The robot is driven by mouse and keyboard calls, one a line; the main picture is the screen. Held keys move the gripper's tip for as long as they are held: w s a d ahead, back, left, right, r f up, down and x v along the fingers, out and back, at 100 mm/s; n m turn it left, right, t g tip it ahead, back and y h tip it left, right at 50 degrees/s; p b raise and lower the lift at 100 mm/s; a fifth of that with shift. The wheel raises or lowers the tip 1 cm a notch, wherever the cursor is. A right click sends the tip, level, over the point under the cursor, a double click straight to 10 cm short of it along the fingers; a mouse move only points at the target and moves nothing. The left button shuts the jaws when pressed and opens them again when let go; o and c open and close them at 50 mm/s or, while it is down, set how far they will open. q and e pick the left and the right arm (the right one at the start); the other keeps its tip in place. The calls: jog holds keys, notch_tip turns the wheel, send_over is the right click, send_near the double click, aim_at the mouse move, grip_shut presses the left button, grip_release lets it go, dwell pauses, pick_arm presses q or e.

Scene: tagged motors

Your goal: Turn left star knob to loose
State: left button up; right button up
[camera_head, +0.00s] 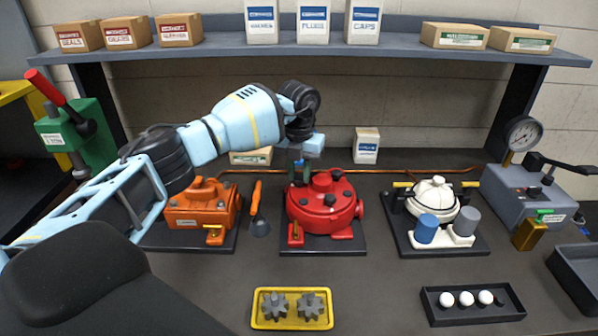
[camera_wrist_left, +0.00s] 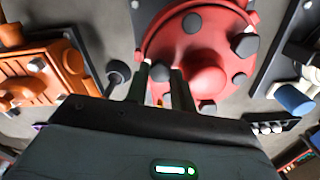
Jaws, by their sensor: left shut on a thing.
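The red round motor housing (camera_head: 322,210) stands on a dark base plate in the middle of the bench. Several dark knobs sit on its top, one in front (camera_head: 329,199) and one at the back (camera_head: 337,175). My left gripper (camera_head: 299,173) points down over the back left of the housing. In the left wrist view, the gripper (camera_wrist_left: 160,80) has its two fingers on either side of a dark star knob (camera_wrist_left: 159,71) at the rim of the red housing (camera_wrist_left: 205,50). It is shut on that knob. The fingers partly hide it, so its turn angle is unclear.
An orange motor (camera_head: 200,205) stands left, with an orange-handled tool (camera_head: 256,205) between it and the red one. A white motor (camera_head: 437,193) stands right. A yellow tray (camera_head: 258,322) with gears and a black tray (camera_head: 470,316) with white knobs lie in front.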

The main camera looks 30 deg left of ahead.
pick_arm(q)
jog(key=n, duration=0.7)
jog(key=shift+s+d+f, duration=0.1)
jog(key=shift+f, duration=0.25)
jog(key=n, duration=0.6)
jog(key=shift+f+n, duration=0.1)
jog(key=shift+n, duration=0.3)
jog(key=n, duration=1.2)
jog(key=shift+n, duration=0.3)
jog(key=o, duration=1)
jog(key=shift+r, duration=0.25)
jog(key=shift+r, duration=0.1)
